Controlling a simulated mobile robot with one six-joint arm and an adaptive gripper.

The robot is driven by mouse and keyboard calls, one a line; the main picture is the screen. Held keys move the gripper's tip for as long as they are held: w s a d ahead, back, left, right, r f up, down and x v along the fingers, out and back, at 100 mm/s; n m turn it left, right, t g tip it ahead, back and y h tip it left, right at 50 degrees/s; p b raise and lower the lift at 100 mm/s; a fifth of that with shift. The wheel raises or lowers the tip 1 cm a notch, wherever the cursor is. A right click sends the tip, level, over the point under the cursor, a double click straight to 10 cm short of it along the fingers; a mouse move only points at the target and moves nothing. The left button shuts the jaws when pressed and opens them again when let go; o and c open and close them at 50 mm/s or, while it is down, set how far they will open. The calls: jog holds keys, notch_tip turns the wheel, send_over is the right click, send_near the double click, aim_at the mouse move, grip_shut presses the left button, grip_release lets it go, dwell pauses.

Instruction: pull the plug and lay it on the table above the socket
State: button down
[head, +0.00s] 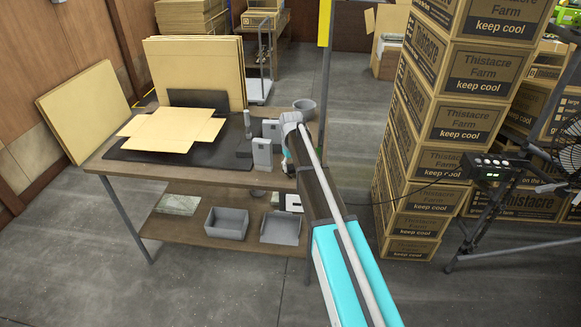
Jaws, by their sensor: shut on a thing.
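My gripper (288,162) is at the right front corner of the packing table (215,176), beside the grey boxes. It is small in this view and partly covered by my own wrist and arm. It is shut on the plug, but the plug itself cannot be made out. A thin black cable runs from the black switch box (490,168) on the right toward the table and passes out of sight behind my arm. The socket cannot be made out, so I cannot tell whether the plug is in it.
Grey boxes (263,153) stand close left of my gripper, and a grey round pot (304,108) stands behind. Flat cardboard (172,130) lies on the black mat (130,156). Grey bins (226,223) sit on the lower shelf. Stacked cartons (462,120) rise at right.

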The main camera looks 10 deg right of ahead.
jog(key=shift+f+b, duration=0.5)
jog(key=shift+f, duration=0.3)
jog(key=shift+c, duration=0.3)
grip_release()
jog(key=shift+r, duration=0.15)
